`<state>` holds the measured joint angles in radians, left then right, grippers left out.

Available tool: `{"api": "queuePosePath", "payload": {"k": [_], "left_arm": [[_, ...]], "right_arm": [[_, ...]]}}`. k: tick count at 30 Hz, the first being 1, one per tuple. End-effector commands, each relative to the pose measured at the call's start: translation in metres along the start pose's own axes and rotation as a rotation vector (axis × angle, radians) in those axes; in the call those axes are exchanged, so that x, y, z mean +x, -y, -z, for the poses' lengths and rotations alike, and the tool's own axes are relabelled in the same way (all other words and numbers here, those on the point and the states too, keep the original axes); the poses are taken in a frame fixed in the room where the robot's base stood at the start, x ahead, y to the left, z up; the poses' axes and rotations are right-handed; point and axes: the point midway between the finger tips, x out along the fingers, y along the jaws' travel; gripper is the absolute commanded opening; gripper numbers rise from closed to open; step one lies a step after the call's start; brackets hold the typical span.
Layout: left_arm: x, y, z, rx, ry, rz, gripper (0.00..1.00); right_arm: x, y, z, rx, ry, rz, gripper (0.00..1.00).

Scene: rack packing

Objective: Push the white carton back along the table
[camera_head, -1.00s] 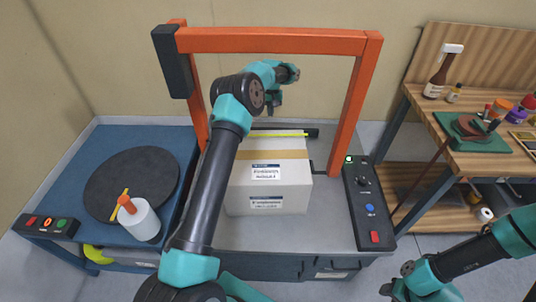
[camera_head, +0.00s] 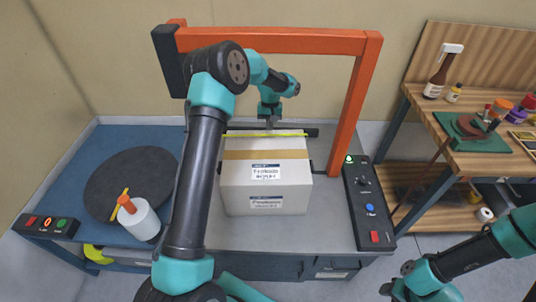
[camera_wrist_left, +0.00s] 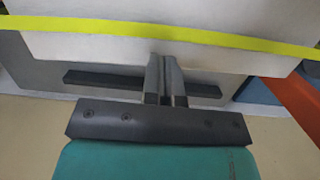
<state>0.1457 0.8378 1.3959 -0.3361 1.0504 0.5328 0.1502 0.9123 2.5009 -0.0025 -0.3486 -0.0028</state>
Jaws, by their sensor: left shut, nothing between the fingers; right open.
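The white carton (camera_head: 266,186), with a tan tape band and printed labels, stands upright on the grey table (camera_head: 330,228) under the orange frame. My left gripper (camera_head: 270,122) is shut and empty, pointing down at the carton's far side. In the left wrist view its fingertips (camera_wrist_left: 164,62) overlap the edge of the pale carton (camera_wrist_left: 110,48); I cannot tell if they touch it. My right gripper (camera_head: 402,282) is open and empty at the bottom right, away from the carton.
The orange frame (camera_head: 275,41) arches over the table. A yellow strip (camera_head: 267,134) runs along the carton's far top edge, with a dark bar (camera_head: 312,132) behind. A control panel (camera_head: 370,208) is at right.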

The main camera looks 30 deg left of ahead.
Motion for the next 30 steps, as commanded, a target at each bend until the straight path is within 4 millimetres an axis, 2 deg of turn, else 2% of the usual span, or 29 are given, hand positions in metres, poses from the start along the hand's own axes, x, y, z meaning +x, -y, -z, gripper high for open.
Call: {"api": "queuePosePath", "payload": {"k": [30], "left_arm": [[0.022, 0.000, -0.133, 0.002, 0.000, 0.000, 0.00]], "right_arm": [[0.000, 0.000, 0.000, 0.000, 0.000, 0.000, 0.43]]}}
